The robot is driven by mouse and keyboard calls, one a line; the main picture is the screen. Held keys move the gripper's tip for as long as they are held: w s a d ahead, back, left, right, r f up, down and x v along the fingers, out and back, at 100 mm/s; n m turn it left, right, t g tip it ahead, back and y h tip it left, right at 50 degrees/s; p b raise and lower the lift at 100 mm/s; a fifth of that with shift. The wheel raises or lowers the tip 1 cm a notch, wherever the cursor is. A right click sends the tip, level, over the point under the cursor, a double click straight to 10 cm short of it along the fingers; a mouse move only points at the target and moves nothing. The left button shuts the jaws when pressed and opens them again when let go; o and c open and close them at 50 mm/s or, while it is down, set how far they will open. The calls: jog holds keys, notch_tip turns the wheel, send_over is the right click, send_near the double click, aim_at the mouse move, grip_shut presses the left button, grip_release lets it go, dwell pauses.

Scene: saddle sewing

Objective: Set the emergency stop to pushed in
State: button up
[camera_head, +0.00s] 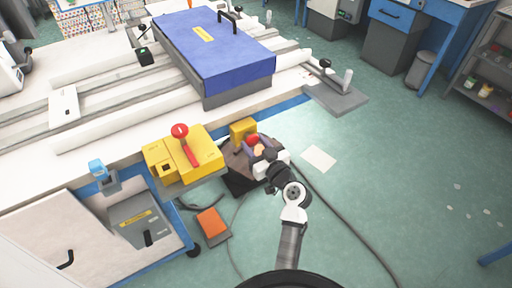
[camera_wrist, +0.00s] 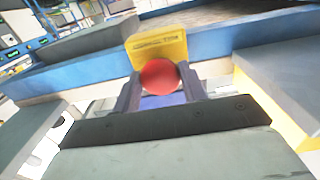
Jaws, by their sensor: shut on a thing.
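The emergency stop shows in the head view as a round red button (camera_head: 253,140) in front of a yellow housing (camera_head: 241,130), at the front edge of the machine. In the wrist view the red button (camera_wrist: 160,76) is at the middle, with the yellow housing (camera_wrist: 157,47) with a dark label strip behind it. My gripper (camera_head: 258,149) is at the button, and its two dark fingers (camera_wrist: 161,82) stand left and right of it, shut on it. The button's stem is hidden, so I cannot tell how far in it sits.
A yellow box (camera_head: 205,150) with a red lever (camera_head: 186,143) stands left of my gripper. A blue-topped block (camera_head: 215,40) lies on the white machine bed behind. An orange pedal (camera_head: 212,223) and cables lie on the floor. The green floor at right is mostly clear.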

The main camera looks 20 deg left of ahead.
jog(key=shift+w+a+f+b, duration=0.15)
jog(key=shift+a+b, duration=0.05)
jog(key=shift+b, duration=0.1)
jog(key=shift+r, duration=0.25)
jog(key=o, duration=1.4)
jog(key=shift+a+f, duration=0.1)
jog(key=shift+a, duration=0.05)
jog(key=b+v, duration=0.4)
jog(key=v, duration=0.9)
jog(key=shift+s+d, duration=0.2)
jog(key=shift+d, duration=0.15)
